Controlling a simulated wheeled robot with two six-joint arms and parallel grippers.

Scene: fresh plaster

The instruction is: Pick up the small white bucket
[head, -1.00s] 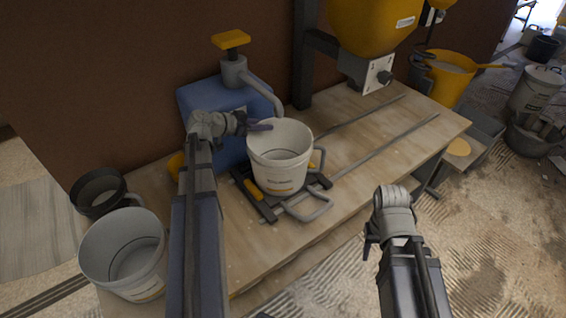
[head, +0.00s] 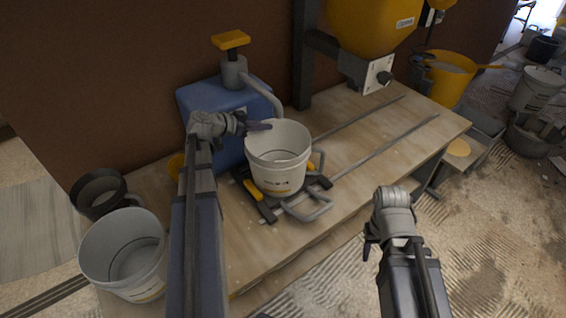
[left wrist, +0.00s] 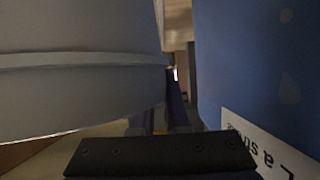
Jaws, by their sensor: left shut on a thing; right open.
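The small white bucket (head: 278,160) stands on a black carriage (head: 266,211) with yellow and black clamp pieces, on the wooden bench (head: 375,160). My left gripper (head: 260,127) is shut on the bucket at the far-left part of its rim. In the left wrist view the bucket's ribbed side (left wrist: 75,75) fills the left, with the gripper's fingers (left wrist: 172,105) beside it; the exact contact is hidden. My right gripper (head: 370,240) is open and empty in front of the bench, apart from the bucket.
A blue container (head: 205,105) with a yellow-topped pump (head: 231,40) stands close behind the left gripper. An orange hopper (head: 365,25) hangs at the back. A larger white bucket (head: 122,255) and a dark bucket (head: 98,190) stand at left. The bench's right part, with two rails, is clear.

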